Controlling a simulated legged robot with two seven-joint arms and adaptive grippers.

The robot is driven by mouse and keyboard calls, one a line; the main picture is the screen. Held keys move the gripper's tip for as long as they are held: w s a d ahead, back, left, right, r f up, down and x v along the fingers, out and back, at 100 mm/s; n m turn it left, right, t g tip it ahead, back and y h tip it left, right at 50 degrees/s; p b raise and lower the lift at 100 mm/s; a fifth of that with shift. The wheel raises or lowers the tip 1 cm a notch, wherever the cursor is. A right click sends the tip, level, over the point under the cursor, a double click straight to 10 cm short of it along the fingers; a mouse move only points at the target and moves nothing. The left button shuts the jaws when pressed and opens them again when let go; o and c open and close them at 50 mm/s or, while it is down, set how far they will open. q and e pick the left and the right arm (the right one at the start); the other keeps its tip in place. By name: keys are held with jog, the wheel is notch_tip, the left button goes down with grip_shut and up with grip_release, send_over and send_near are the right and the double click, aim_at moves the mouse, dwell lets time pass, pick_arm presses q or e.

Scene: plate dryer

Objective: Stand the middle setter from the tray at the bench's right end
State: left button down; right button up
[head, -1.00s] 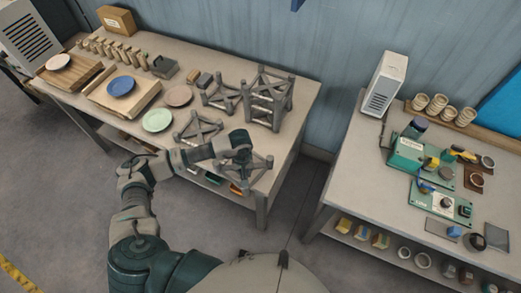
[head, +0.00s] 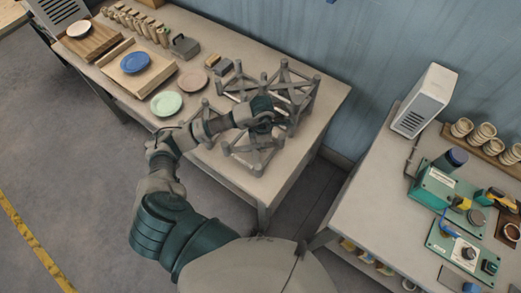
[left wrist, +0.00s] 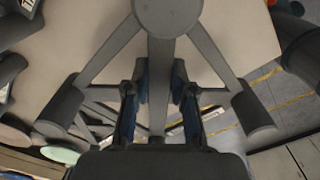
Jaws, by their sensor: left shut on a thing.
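Several grey setters, open frames of bars with round feet, crowd the right part of the left bench. One setter (head: 255,160) stands near the bench's front right corner, and others stand behind it (head: 238,84) and at the back right (head: 302,88). My left gripper (head: 262,112) is among them, shut on a bar of a grey setter. In the left wrist view its fingers (left wrist: 160,112) close around the bar of this setter (left wrist: 118,48), whose arms spread to thick round feet. Its lower part is hidden. I cannot make out a tray under the setters. My right gripper is not in view.
A green plate (head: 166,103), a pinkish plate (head: 192,79) and a blue plate (head: 135,62) lie left of the setters. A second bench (head: 365,205) with tools stands right, across a gap.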

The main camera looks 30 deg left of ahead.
pick_arm(q)
jog(key=shift+a+f, duration=0.1)
jog(key=shift+f, duration=0.8)
jog(key=f, duration=0.1)
jog(key=a+f, duration=0.1)
jog(key=f, duration=0.2)
jog(key=shift+a, duration=0.35)
jog(key=c, duration=1.4)
grip_release()
jog(key=shift+d, duration=0.2)
jog(key=o, duration=0.4)
jog(key=shift+d, duration=0.45)
jog(key=shift+r, duration=0.1)
jog(key=shift+a+r, duration=0.15)
jog(key=r, duration=0.6)
jog(key=shift+w+a+r, duration=0.1)
jog(key=shift+a, duration=0.25)
notch_tip(320, 180, up, 4)
send_over(261, 155)
jog(key=shift+w+a+r, duration=0.1)
jog(key=shift+a+r, duration=0.1)
jog(key=shift+a, duration=0.05)
jog(key=shift+d+r, duration=0.1)
jog(key=shift+r, duration=0.45)
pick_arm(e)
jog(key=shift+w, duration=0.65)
